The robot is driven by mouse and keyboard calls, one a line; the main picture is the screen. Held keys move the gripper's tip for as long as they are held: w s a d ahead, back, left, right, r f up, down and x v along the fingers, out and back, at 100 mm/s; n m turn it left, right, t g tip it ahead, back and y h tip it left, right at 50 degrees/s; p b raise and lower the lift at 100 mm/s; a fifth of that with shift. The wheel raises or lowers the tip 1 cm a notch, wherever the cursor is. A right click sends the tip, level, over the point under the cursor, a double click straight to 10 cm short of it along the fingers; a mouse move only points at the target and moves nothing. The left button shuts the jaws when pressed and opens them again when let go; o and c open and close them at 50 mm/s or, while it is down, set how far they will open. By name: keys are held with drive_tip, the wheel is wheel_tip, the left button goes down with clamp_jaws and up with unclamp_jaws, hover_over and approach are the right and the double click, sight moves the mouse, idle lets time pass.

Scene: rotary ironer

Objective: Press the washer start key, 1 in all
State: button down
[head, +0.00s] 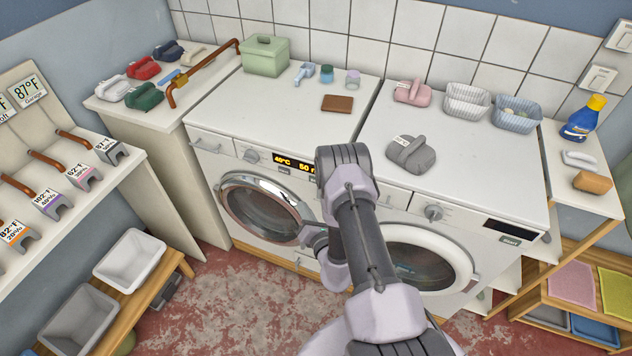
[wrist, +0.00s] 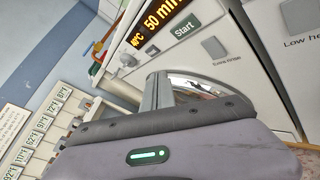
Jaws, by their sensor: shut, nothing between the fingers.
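The washer (head: 225,162) is the left white machine, with a round chrome-rimmed door and a lit display reading 40°C and 50 min (head: 290,163). Its dark start key (wrist: 184,30), lettered Start, shows clearly in the wrist view, beside the display. In the head view my arm partly covers that end of the panel. My gripper (wrist: 157,78) is shut and empty in the wrist view. Its fingertips lie below the start key in the picture, over the washer front near the door, and look apart from the key. In the head view the fingertips are mostly hidden by my arm.
The right machine (head: 470,205) has its own Start key (head: 511,240) and a dark display. A grey key (wrist: 214,47) labelled Extra rinse sits near the washer's start key. A grey iron-like object (head: 411,154) and a brown block (head: 337,103) lie on top.

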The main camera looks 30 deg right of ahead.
sight(309, 180)
drive_tip(key=w+d+b, duration=0.2)
drive_tip(key=w+d, duration=0.2)
drive_tip(key=d, duration=0.2)
drive_tip(key=shift+w, duration=0.35)
drive_tip(key=shift+d, duration=0.1)
idle(1.6)
drive_tip(key=shift+w+d, duration=0.25)
drive_tip(key=shift+d, duration=0.05)
